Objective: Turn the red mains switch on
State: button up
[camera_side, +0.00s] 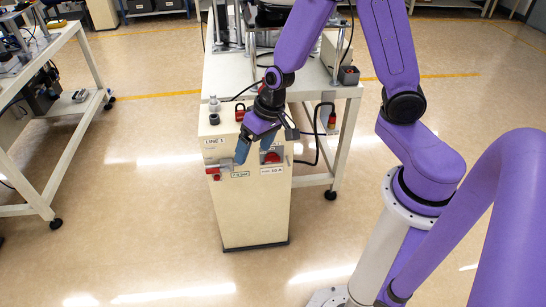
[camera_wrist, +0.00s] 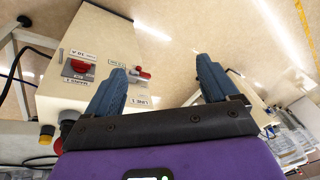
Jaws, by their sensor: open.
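The red mains switch (camera_side: 270,157) is on the right of the front of a cream cabinet (camera_side: 250,215). It also shows at left in the wrist view (camera_wrist: 80,67), a red handle on a grey plate beside a label reading MAINS. I cannot tell its handle position for sure. My gripper (camera_wrist: 160,66) has blue fingers, open and empty. It is over the upper front of the cabinet. In the wrist view the switch lies outside the left finger, with a visible gap, and a smaller red lever (camera_wrist: 141,74) appears just beside that finger's tip.
The red lever (camera_side: 213,172) sticks out at the cabinet's left edge. A red padlock-like part (camera_side: 239,112) and a black knob (camera_side: 214,119) are on the cabinet top. A white worktable (camera_side: 232,80) stands behind. The floor in front is clear.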

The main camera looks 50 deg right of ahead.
jog(key=w+d+f+m+h, duration=0.2)
jog(key=w+d+f+m, duration=0.2)
jog(key=d, duration=0.2)
jog(key=m+h, duration=0.4)
send_near(273, 159)
jog(key=shift+t+y, duration=0.3)
jog(key=x, duration=0.7)
jog(key=shift+s+d+f, duration=0.15)
jog(key=shift+d+f, duration=0.1)
jog(key=shift+d, duration=0.05)
jog(key=c, duration=1.1)
